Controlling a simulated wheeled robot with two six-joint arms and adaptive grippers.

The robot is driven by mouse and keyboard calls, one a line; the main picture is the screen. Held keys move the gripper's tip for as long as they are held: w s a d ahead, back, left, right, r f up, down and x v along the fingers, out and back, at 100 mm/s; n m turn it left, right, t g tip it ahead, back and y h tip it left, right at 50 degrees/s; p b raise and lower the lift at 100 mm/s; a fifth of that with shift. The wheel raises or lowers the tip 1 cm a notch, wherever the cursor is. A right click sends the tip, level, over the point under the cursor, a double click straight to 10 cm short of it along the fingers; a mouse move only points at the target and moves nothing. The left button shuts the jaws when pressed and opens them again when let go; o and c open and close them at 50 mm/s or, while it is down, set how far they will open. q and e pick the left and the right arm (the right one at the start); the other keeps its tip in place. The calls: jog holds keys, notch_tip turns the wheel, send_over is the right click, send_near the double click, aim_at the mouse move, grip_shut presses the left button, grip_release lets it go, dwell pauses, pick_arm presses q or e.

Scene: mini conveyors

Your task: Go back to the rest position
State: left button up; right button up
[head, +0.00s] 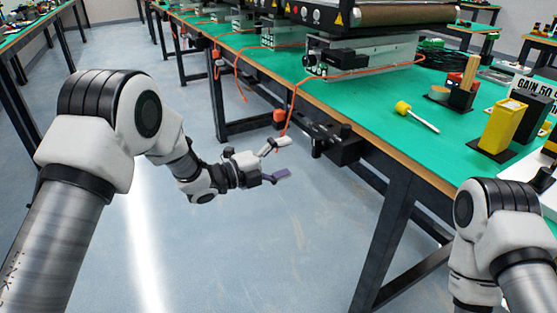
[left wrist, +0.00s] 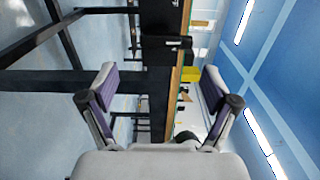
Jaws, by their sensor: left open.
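My left gripper (head: 283,160) is open and empty in the head view, held over the floor in front of the bench's edge. Its two fingers are spread apart in the left wrist view (left wrist: 161,92), with nothing between them but the bench in the distance. My right arm comes in at the lower right of the head view, and its gripper is out of the picture.
The green-topped workbench (head: 375,105) runs along the right, with a black box (head: 340,145) under its edge. On it are conveyors (head: 365,50), a yellow-headed tool (head: 418,117) and a yellow container (head: 502,126). The floor (head: 230,240) left of it is clear.

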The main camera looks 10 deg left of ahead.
pick_arm(q)
jog(key=shift+v, duration=1.15)
